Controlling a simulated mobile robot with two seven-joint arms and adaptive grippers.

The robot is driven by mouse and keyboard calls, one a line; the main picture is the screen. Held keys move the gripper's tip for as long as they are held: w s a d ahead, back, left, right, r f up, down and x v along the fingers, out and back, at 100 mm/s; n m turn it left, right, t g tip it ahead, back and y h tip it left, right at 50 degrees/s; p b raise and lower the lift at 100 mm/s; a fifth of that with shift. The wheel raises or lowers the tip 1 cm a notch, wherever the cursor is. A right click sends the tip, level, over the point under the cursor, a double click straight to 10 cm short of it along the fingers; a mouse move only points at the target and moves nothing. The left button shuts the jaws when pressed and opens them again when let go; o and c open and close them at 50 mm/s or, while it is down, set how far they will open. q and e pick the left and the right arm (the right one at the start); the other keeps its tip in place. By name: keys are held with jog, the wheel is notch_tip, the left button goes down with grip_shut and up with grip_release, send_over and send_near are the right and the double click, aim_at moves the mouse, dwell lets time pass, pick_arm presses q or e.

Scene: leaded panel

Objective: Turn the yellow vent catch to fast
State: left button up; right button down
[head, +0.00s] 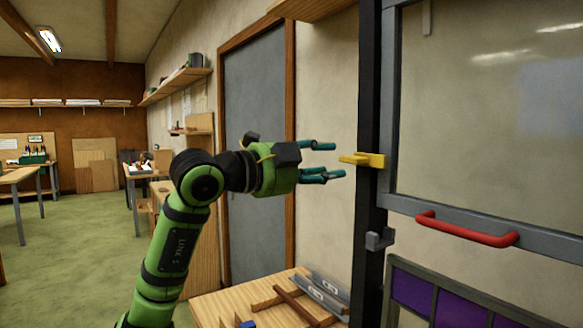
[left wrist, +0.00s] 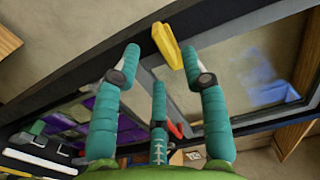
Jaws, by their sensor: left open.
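The yellow vent catch (head: 366,160) is mounted on the dark upright post (head: 370,90) at the left of the glazed window frame. Its lever points left in the head view, toward my left gripper. My left gripper (head: 328,161) is open and empty, with its teal fingers just left of the catch and a small gap between. In the left wrist view the catch (left wrist: 167,46) lies ahead, between and beyond the spread fingertips (left wrist: 160,70). It appears apart from the fingers, though contact on its right side is hard to judge. My right gripper is not in view.
A red handle (head: 466,230) sits on the window's lower rail, with a grey latch (head: 379,240) on the post. Below is a wooden bench (head: 222,309) with tools. A purple leaded panel (head: 460,309) stands at lower right. A grey door (head: 254,130) is behind my arm.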

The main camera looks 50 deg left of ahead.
pick_arm(q)
jog(key=s, duration=0.7)
jog(key=shift+a, duration=0.3)
jog(key=shift+w, duration=0.1)
